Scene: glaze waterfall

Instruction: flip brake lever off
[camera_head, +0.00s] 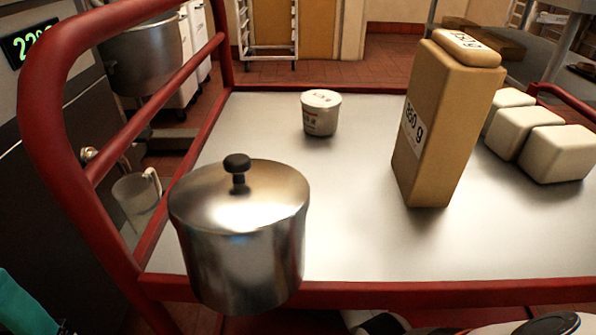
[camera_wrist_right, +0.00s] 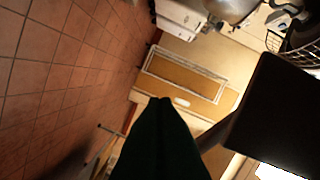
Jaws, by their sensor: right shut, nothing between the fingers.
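I cannot make out a brake lever for certain in either view. The cart's red frame (camera_head: 190,70) and its pale top (camera_head: 350,235) fill much of the head view. My right gripper (camera_wrist_right: 165,103) shows in the right wrist view as dark green fingers, shut and empty, pointing over the tiled floor. A teal and black part at the lower left corner of the head view looks like my left gripper (camera_head: 18,303); its fingertips are not clear. My white and black arm parts are at the bottom right of the head view.
On the cart stand a lidded steel pot (camera_head: 240,235), a small labelled tub (camera_head: 321,116), a tall tan 850 g container (camera_head: 440,125) and white blocks (camera_head: 555,153). A clear jug (camera_head: 135,195) is left of the cart. A dark block (camera_wrist_right: 280,115) is right of my right fingers.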

